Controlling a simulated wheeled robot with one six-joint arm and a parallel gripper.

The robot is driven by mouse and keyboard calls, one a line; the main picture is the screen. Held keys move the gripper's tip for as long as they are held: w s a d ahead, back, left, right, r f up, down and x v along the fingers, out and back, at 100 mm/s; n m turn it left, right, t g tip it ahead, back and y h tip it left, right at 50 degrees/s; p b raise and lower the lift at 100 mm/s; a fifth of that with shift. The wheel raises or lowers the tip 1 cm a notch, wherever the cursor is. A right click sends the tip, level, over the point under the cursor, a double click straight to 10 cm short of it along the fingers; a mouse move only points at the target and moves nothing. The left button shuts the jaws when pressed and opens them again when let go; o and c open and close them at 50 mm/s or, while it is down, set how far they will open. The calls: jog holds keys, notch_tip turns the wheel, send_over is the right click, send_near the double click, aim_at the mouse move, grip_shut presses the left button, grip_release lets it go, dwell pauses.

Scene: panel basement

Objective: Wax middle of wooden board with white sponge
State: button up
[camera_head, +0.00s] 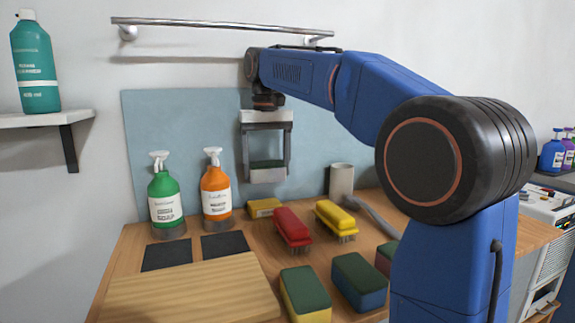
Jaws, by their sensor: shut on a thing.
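My gripper (267,163) points down in front of the blue-grey wall panel, above the back of the table. It is shut on the white sponge (267,176), a pale block with a dark green top, held between the fingertips. The sponge appears raised clear of the tabletop. The wooden board (185,292) lies flat at the front left of the table, cut off by the lower picture edge. Its visible surface is bare. The gripper is behind and to the right of the board.
Red (293,227) and yellow (335,216) brushes, a yellow sponge (263,208) and a grey cup (342,180) are nearby. Yellow-green (305,292) and blue-green (359,280) sponges lie right of the board.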

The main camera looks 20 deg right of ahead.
jog(key=shift+w+a+n, duration=0.3)
jog(key=shift+w+a, duration=0.05)
jog(key=shift+w, duration=0.05)
send_over(264, 203)
jog(key=shift+f, duration=2.95)
jog(key=shift+f, duration=0.65)
jog(key=shift+r, duration=3.4)
jog(key=shift+d+r, duration=0.1)
jog(key=shift+r, duration=0.1)
